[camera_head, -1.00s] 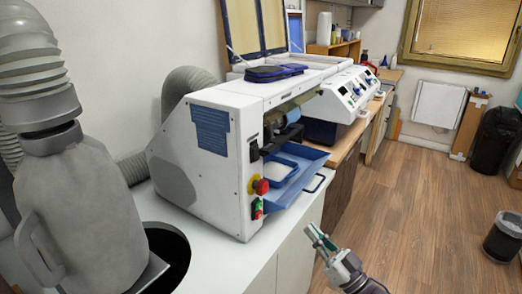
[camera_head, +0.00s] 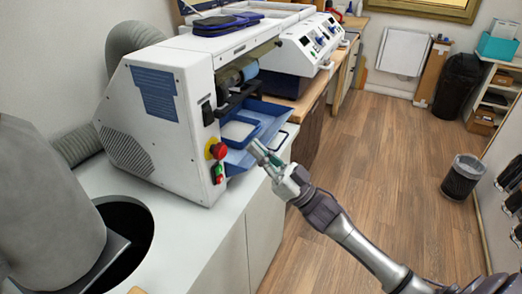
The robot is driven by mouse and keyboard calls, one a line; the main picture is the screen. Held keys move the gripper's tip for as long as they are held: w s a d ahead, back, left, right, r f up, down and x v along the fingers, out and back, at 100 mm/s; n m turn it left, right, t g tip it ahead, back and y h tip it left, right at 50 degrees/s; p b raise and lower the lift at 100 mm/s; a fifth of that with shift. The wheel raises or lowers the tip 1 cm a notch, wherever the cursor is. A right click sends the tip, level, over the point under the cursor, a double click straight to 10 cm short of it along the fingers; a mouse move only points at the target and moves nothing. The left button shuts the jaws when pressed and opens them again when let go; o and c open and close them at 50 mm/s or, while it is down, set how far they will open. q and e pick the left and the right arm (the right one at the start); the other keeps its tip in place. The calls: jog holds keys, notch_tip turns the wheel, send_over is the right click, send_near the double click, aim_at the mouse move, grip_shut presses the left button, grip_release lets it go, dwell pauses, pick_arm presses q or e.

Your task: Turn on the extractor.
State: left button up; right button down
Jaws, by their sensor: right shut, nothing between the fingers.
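The white machine (camera_head: 165,115) stands on the white counter, with a blue tray (camera_head: 250,125) at its front. On its front panel are a red emergency button on a yellow base (camera_head: 217,151), a green and red switch (camera_head: 218,173) below it, and a black switch (camera_head: 208,114) above. A grey hose (camera_head: 135,45) runs behind the machine. Which control belongs to the extractor cannot be told. My right gripper (camera_head: 262,153) is shut and empty, in front of the tray and to the right of the red button, apart from the buttons. My left gripper is not in view.
A large grey canister (camera_head: 40,200) stands at the left on the counter, beside a dark round hole (camera_head: 125,235). A second white machine (camera_head: 312,48) stands beyond. The wooden floor at right is open, with a waste bin (camera_head: 462,177) there.

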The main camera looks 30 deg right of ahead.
aim_at(211, 118)
jog(key=w+a+r, duration=0.1)
jog(key=w, duration=0.1)
jog(key=w+a+r+p, duration=0.1)
jog(key=w+a, duration=0.1)
jog(key=w+a+r+p, duration=0.1)
jog(key=w+a, duration=0.1)
jog(key=shift+w+r, duration=0.15)
jog(key=shift+r, duration=0.05)
jog(key=shift+w+a+f, duration=0.15)
jog(key=shift+w, duration=0.1)
